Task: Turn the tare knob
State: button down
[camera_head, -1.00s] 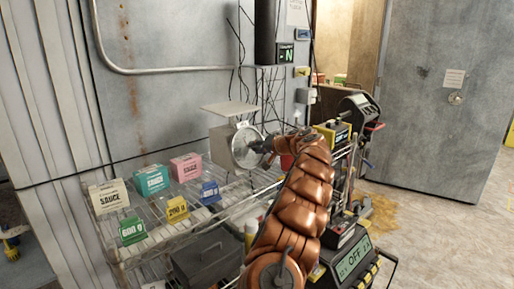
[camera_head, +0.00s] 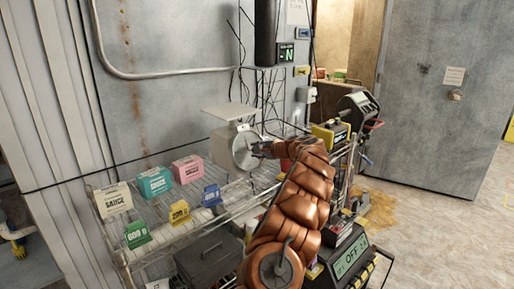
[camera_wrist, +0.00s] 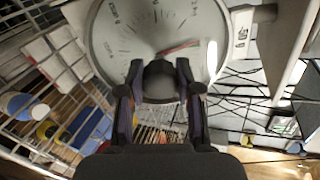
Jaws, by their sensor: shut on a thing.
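The scale (camera_head: 231,148) stands on the wire shelf, with a flat pan on top and a round dial (camera_head: 245,150) on its front. In the wrist view the dial (camera_wrist: 115,35) fills the top middle, with a red needle. The dark tare knob (camera_wrist: 160,75) sits at the dial's lower part, between my fingers. My gripper (camera_wrist: 160,82) is shut on the knob, one finger on each side. In the head view my gripper (camera_head: 262,149) is at the dial's front, and my arm partly hides the area below and right of it.
Sauce boxes in white (camera_head: 115,200), teal (camera_head: 155,181) and pink (camera_head: 187,169) stand on the wire shelf (camera_head: 185,225) left of the scale, behind coloured weight tags. A cart with a yellow device (camera_head: 330,135) stands close to the right of my arm. Open floor lies farther right.

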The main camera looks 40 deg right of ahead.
jog(key=shift+m+p, duration=0.55)
jog(key=shift+m, duration=0.45)
jog(key=c, duration=0.8)
grip_release()
jog(key=shift+o, duration=0.2)
jog(key=shift+s, duration=0.15)
jog(key=v, duration=1.1)
jog(key=shift+s+r, duration=0.15)
jog(key=shift+s, duration=0.2)
jog(key=shift+a, duration=0.1)
